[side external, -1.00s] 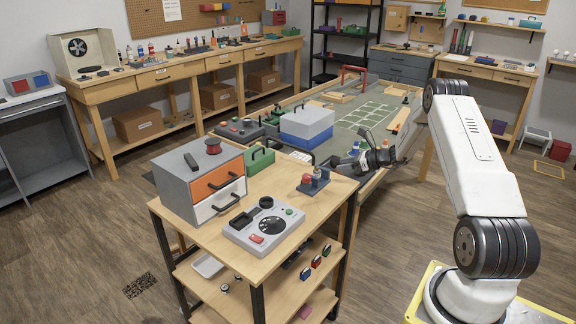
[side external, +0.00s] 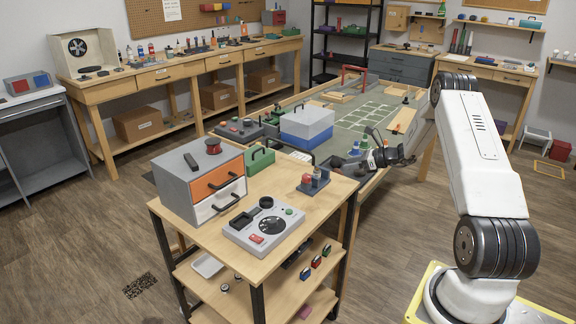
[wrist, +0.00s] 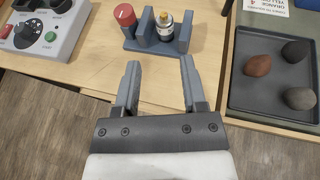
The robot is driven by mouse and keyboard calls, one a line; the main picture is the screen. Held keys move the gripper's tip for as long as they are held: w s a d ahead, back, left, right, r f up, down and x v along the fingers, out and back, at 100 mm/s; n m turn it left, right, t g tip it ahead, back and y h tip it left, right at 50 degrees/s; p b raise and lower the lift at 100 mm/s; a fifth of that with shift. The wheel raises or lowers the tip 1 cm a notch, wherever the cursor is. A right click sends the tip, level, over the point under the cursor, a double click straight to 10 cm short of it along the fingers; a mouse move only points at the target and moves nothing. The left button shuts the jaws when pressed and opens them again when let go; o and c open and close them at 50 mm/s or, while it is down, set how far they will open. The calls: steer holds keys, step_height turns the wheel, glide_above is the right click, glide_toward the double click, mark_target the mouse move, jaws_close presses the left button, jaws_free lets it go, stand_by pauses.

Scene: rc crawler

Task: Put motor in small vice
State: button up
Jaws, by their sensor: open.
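The small vice (wrist: 157,45) is a blue-grey block with upright jaws and a red round knob at its left in the wrist view. It also shows on the wooden cart top in the side view (side external: 313,187). A small upright silver cylinder (wrist: 164,27) with a dark end and a pale, orange-marked band, which looks like the motor, stands at the vice between its uprights. I cannot tell if it is clamped. My gripper (wrist: 160,64) is open and empty, its fingers pointing toward the vice and apart from it. In the side view my gripper (side external: 362,152) is right of the vice.
A grey control box (wrist: 47,32) with knobs and buttons is at the left on the cart.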

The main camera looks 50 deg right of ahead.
steer(key=a+r+n+g+y, duration=0.15)
steer(key=a+n+g, duration=0.25)
steer(key=a+n, duration=0.55)
steer(key=a+r+n+g, duration=0.2)
steer(key=a+n+g, duration=0.25)
steer(key=a, duration=1.05)
steer(key=s+a+r+n+g+h, duration=0.1)
steer(key=s+a+r+n+h, duration=0.2)
steer(key=s+a+n, duration=1)
steer(key=a+n+h, duration=0.2)
steer(key=n, duration=0.3)
steer(key=shift+s+r+n+g, duration=0.2)
steer(key=shift+s+n+g, duration=0.05)
steer(key=shift+n+g, duration=0.1)
